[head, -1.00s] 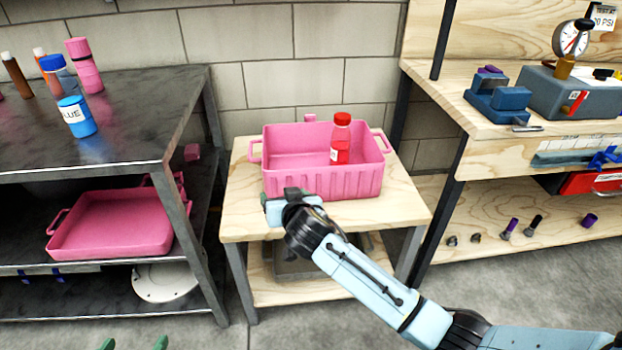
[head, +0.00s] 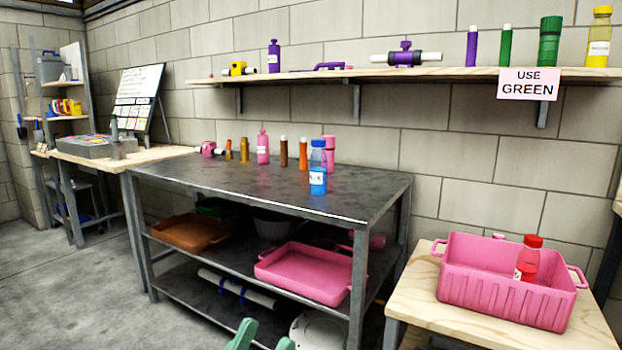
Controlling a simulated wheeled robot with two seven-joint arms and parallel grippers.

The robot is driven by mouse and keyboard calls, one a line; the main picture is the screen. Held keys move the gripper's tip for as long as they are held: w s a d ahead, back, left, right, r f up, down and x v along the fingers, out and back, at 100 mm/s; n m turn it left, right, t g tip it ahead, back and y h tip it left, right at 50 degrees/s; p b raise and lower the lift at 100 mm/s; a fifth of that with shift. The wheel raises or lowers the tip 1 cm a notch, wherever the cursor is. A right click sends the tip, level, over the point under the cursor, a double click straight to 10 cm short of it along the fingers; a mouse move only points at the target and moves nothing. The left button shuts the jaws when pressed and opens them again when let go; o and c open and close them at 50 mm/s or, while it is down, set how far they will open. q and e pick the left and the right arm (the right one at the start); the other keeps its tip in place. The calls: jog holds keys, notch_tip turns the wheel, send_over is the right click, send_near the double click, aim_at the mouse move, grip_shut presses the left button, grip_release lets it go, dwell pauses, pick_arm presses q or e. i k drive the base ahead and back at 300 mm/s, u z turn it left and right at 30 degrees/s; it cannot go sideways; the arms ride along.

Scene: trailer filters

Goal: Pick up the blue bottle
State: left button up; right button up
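The blue bottle (head: 318,186) stands upright on the dark metal table, near its front right part. It has a blue cap, a clear upper part and a white label on its blue lower part. My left gripper (head: 265,338) shows only as two green fingertips at the bottom edge. They are apart with nothing visible between them, in front of and well below the bottle. The rest of that gripper is out of frame. My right gripper is not in view.
The metal table (head: 215,181) also holds a pink bottle (head: 263,148), a pink container (head: 328,152) close behind the blue bottle, and several brown and orange tubes. A pink crate (head: 470,285) with a red bottle (head: 527,260) stands right. A shelf (head: 420,74) runs above.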

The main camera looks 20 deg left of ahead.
aim_at(317, 159)
jog(key=u, duration=0.6)
jog(key=i, duration=0.5)
jog(key=u, duration=0.55)
jog(key=i, duration=0.8)
jog(key=z, duration=0.3)
